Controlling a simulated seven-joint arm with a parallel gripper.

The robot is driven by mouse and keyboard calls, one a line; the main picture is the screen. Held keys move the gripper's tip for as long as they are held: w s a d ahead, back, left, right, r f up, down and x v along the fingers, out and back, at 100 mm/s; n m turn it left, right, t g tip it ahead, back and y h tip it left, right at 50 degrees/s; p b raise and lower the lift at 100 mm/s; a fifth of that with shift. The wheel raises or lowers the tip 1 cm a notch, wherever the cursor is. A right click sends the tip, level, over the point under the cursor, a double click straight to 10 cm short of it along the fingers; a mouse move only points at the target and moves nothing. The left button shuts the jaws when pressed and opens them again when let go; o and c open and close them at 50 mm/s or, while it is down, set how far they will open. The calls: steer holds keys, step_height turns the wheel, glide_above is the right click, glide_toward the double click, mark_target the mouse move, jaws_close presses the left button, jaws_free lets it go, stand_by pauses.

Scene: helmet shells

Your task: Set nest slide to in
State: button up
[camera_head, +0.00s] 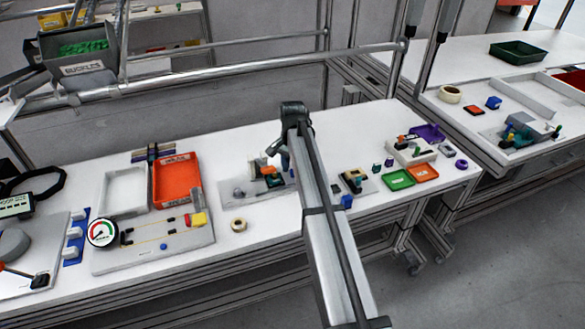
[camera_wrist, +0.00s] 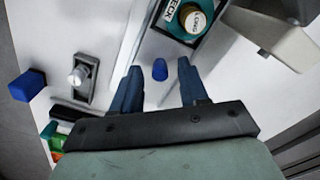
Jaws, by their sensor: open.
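My gripper (camera_wrist: 159,67) is open, and its two dark blue fingers show in the wrist view. A small blue knob-like piece (camera_wrist: 160,69) appears between the fingertips, with space on both sides; I cannot tell its height relative to them. Beyond it is a dark-framed fixture with a teal nest (camera_wrist: 181,24) and a round, pale-topped piece (camera_wrist: 192,18) in it. I cannot tell for certain which part is the nest slide or its position. In the head view my gripper (camera_head: 279,158) is over the grey fixture plate (camera_head: 232,190), partly hidden by my arm.
A grey block with a metal knob (camera_wrist: 80,74) and a blue block (camera_wrist: 27,86) lie left in the wrist view.

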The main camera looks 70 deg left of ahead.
steer(key=shift+f, duration=0.2)
jaws_close()
stand_by(0.4)
